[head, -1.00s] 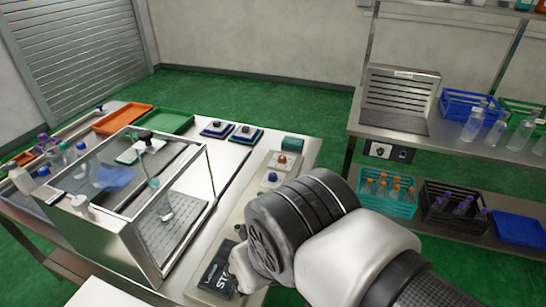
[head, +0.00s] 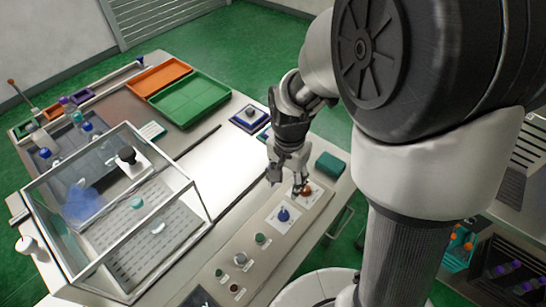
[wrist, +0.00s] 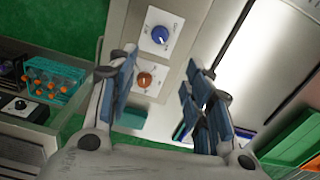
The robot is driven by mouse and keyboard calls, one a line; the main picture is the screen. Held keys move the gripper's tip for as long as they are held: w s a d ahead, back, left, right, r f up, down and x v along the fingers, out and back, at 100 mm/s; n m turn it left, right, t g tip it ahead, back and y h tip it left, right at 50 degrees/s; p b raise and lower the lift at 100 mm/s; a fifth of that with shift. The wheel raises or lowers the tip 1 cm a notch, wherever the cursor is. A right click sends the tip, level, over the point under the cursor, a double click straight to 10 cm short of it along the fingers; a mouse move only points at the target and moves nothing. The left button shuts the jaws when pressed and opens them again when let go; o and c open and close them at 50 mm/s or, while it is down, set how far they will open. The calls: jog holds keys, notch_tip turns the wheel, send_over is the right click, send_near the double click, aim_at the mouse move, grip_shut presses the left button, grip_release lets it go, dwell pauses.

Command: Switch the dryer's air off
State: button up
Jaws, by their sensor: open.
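My gripper (head: 288,176) is open and empty above the right strip of the bench, pointing down. In the wrist view its fingers (wrist: 165,88) stand apart on either side of an orange knob (wrist: 144,80) on a white plate. The knob appears lower than the fingertips; contact cannot be made out. In the head view the orange knob (head: 306,189) is just right of the fingertips. A blue knob (head: 283,214) on its own white plate is next to it, also seen in the wrist view (wrist: 160,35). I cannot read which control is the dryer's air.
A clear-walled enclosure (head: 190,212) stands on the left of the bench. Small buttons (head: 240,259) are nearer on the strip. A teal block (head: 329,166) lies beyond the orange knob. A black-knobbed panel (wrist: 16,105) and a teal crate (wrist: 56,80) are off the bench.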

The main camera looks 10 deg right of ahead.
aim_at(283, 214)
notch_tip(283, 214, down, 17)
jog(key=b, duration=0.6)
jog(key=shift+s+a+r, duration=0.1)
jog(key=shift+s+a, duration=0.05)
jog(key=shift+c, duration=0.5)
jog(key=c, duration=1)
